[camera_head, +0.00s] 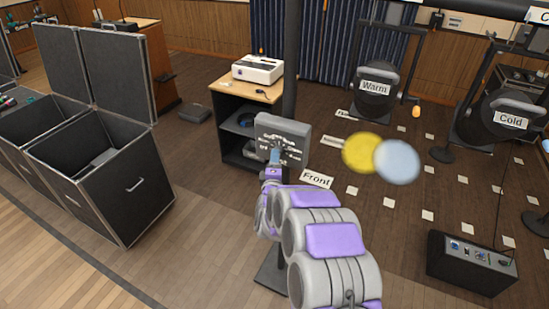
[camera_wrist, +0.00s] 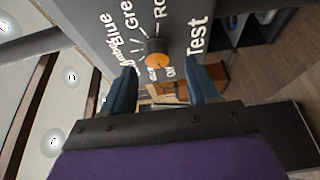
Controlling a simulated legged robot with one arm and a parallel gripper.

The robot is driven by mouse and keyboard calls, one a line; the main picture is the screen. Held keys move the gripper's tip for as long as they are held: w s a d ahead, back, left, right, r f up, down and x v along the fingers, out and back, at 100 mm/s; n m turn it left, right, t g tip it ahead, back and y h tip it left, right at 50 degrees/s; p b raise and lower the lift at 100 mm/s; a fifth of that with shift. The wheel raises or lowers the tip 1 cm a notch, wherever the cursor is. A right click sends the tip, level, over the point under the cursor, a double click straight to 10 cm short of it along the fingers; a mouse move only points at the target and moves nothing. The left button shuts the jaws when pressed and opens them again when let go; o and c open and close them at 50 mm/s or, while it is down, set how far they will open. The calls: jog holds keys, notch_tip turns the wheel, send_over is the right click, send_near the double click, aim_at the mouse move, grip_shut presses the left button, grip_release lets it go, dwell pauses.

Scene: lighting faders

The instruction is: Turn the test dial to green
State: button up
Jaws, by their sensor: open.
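The test dial (camera_wrist: 157,50) is a small knob with a dark side and an orange face, on a grey panel (camera_wrist: 208,12). Around it are white labels that read Blue, Gre..., Ro..., Off and Test; some letters are cut off or blurred. I cannot tell which label the dial points at. In the head view the grey control box (camera_head: 292,131) stands on a dark pole, and my arm hides its lower part. My gripper (camera_wrist: 158,68) is open, with one blue finger on each side of the dial, just short of it. It also shows small in front of the box (camera_head: 274,157). No contact is visible.
A black cabinet (camera_head: 233,133) with a white projector-like device (camera_head: 258,69) stands behind the box. Open black cases (camera_head: 110,190) are at left. Lamps marked Warm (camera_head: 376,88) and Cold (camera_head: 510,118) stand at right. Yellow and pale-blue discs (camera_head: 380,156) show right of the box.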

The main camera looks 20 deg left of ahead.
jog(key=x, duration=0.3)
jog(key=shift+w+a, duration=0.1)
jog(key=shift+w, duration=0.1)
jog(key=shift+d+r, duration=0.1)
jog(key=shift+d, duration=0.25)
jog(key=c, duration=1)
jog(key=shift+s+a, duration=0.1)
jog(key=shift+c, duration=0.2)
